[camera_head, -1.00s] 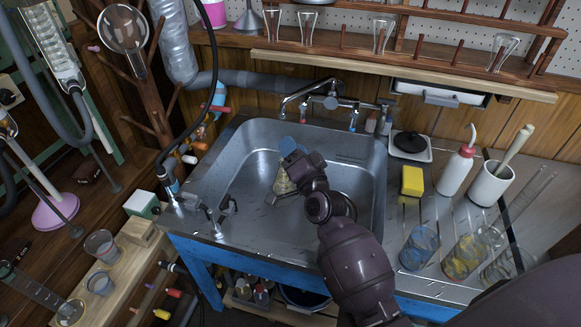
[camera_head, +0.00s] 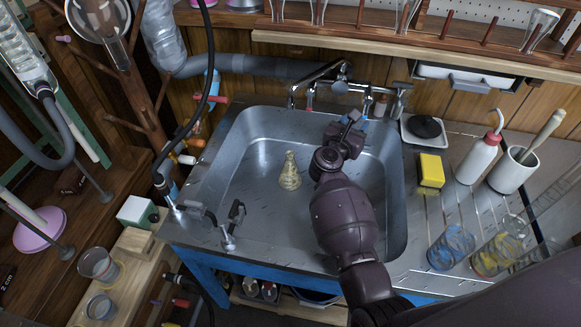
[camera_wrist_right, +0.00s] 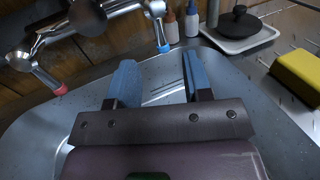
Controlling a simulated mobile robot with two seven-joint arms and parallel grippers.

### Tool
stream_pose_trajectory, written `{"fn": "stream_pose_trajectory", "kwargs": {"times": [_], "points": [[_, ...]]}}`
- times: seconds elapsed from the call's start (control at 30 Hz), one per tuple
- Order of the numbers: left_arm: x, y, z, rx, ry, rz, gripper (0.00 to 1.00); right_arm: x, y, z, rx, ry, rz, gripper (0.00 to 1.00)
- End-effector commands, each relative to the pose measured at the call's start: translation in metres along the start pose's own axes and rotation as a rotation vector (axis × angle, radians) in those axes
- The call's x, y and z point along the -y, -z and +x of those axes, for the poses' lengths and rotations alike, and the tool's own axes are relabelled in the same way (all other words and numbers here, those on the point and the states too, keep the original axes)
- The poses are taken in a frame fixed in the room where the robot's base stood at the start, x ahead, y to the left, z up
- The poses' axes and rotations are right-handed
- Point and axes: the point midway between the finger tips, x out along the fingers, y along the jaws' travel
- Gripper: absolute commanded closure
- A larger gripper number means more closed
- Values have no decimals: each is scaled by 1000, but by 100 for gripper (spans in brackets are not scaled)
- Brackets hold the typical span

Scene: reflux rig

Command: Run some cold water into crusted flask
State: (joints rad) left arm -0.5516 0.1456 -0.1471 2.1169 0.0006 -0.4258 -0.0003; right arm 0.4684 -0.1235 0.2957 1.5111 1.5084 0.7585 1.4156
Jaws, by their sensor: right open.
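The crusted flask (camera_head: 290,172), a small cone with a yellowish coating, stands upright on the sink floor, left of centre. My right gripper (camera_head: 354,117) is at the back right of the sink, apart from the flask. In the wrist view its blue fingers (camera_wrist_right: 157,82) are open with nothing between them. The tap (camera_head: 340,86) is on the back wall; its spout points left. In the wrist view it shows a red-tipped handle (camera_wrist_right: 60,89) and a blue-tipped handle (camera_wrist_right: 164,46), the blue one just beyond the fingers. Whether water runs is not visible. My left gripper is out of view.
On the right counter are a yellow sponge (camera_head: 431,171), a wash bottle (camera_head: 479,160), a white pot with a pestle (camera_head: 513,171) and glass beakers (camera_head: 450,248). A black hose (camera_head: 208,85) hangs at the left.

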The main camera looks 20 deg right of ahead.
Motion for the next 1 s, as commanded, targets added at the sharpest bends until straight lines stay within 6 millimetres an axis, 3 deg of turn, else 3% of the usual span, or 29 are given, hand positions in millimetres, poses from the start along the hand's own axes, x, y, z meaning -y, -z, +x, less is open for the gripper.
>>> {"fn": "stream_pose_trajectory", "kwargs": {"times": [0.87,1.0], "points": [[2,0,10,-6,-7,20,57,0,1,80,2,-1,-7,54],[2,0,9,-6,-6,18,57,0,0,80,2,-2,-5,71]]}}
